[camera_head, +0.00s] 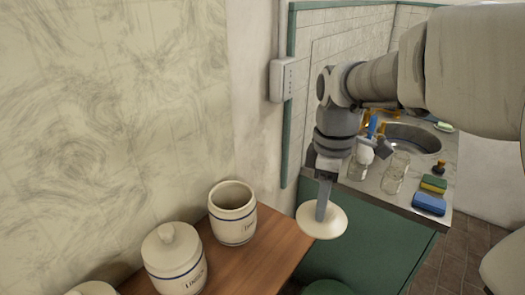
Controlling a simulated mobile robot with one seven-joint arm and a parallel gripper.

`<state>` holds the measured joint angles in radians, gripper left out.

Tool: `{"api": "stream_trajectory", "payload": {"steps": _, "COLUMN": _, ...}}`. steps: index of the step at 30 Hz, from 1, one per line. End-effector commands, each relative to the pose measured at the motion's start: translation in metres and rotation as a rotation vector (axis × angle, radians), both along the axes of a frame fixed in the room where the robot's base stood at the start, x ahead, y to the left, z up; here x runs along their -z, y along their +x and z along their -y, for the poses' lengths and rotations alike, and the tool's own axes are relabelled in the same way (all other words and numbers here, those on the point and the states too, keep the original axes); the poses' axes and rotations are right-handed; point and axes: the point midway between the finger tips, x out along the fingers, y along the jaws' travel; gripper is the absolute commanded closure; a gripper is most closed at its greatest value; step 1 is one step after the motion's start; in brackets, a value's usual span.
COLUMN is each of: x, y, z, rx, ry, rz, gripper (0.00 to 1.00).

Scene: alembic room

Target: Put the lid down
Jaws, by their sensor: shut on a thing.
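A round cream lid (334,224) hangs at the fingertips of my gripper (322,212), which is shut on it. The part of the lid between the fingers is hidden. The lid is held in the air, beyond the right end of the wooden shelf (270,247) in the picture. An open cream jar (233,225) with a blue band and lettering stands upright on the shelf, to the left of my gripper and apart from it.
A lidded jar (174,262) stands left of the open one, with part of another (93,289) at the bottom edge. A green round thing (328,287) is below.

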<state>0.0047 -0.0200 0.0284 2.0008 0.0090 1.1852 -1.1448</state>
Motion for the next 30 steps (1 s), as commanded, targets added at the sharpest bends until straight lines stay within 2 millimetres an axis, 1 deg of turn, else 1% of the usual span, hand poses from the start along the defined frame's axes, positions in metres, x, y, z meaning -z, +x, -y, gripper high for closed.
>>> {"api": "stream_trajectory", "payload": {"steps": 1, "x": 0.007, "y": 0.000, "z": -0.012, "rx": -0.006, "ry": 0.000, "rz": -0.004, "gripper": 1.00}}
{"api": "stream_trajectory", "payload": {"steps": 6, "x": 0.031, "y": 0.001, "z": -0.052, "rx": -0.008, "ry": 0.000, "rz": -0.005, "gripper": 1.00}}
{"api": "stream_trajectory", "payload": {"steps": 9, "x": 0.044, "y": 0.003, "z": -0.073, "rx": -0.007, "ry": 0.000, "rz": -0.003, "gripper": 1.00}}
{"api": "stream_trajectory", "payload": {"steps": 13, "x": 0.055, "y": 0.004, "z": -0.091, "rx": -0.004, "ry": 0.000, "rz": -0.001, "gripper": 1.00}}
{"api": "stream_trajectory", "payload": {"steps": 17, "x": 0.060, "y": 0.004, "z": -0.099, "rx": -0.001, "ry": 0.000, "rz": -0.001, "gripper": 1.00}}
{"api": "stream_trajectory", "payload": {"steps": 25, "x": 0.096, "y": 0.004, "z": -0.099, "rx": 0.000, "ry": -0.001, "rz": -0.004, "gripper": 1.00}}
{"api": "stream_trajectory", "payload": {"steps": 27, "x": 0.099, "y": 0.004, "z": -0.099, "rx": 0.000, "ry": 0.000, "rz": -0.001, "gripper": 1.00}}
{"api": "stream_trajectory", "payload": {"steps": 30, "x": 0.100, "y": 0.005, "z": -0.099, "rx": 0.000, "ry": 0.000, "rz": 0.000, "gripper": 1.00}}
